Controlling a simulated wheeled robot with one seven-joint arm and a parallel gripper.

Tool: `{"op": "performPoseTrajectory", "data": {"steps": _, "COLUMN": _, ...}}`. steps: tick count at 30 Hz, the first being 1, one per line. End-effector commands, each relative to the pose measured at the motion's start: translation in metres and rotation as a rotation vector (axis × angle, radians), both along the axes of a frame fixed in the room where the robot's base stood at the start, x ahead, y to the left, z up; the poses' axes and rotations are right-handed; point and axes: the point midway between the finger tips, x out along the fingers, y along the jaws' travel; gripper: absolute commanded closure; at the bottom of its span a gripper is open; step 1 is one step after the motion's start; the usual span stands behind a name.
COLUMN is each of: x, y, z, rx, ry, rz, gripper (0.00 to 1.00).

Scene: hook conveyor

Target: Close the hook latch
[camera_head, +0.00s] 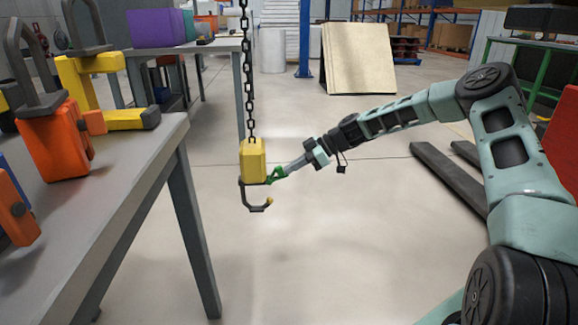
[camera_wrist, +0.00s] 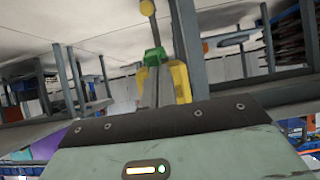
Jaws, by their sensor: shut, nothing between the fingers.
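A yellow hook block (camera_head: 253,160) hangs on a dark chain. Its dark grey hook (camera_head: 256,208) curves below it and ends in a yellow tip (camera_head: 269,201). A small green piece (camera_head: 277,174), which looks like the latch, sits at the block's lower right, above the hook tip. My gripper (camera_head: 288,169) is shut and empty, reaching in from the right with its end at the green piece. In the wrist view the green piece (camera_wrist: 154,57) shows at the end of my gripper, in front of the yellow block (camera_wrist: 180,80). I cannot tell whether they touch.
A grey table (camera_head: 95,215) at the left holds orange and yellow hook blocks (camera_head: 62,145). Another table (camera_head: 190,48) with a purple box (camera_head: 157,27) stands behind. Dark floor rails (camera_head: 448,180) lie at right. The floor under the hook is clear.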

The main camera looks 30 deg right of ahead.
Motion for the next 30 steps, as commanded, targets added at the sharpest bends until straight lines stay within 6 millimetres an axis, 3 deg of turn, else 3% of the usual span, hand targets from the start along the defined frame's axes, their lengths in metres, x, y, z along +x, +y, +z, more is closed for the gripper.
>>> {"op": "performPoseTrajectory", "data": {"steps": 30, "x": -0.003, "y": -0.007, "z": -0.017, "rx": 0.159, "ry": -0.063, "rz": -0.003, "gripper": 1.00}}
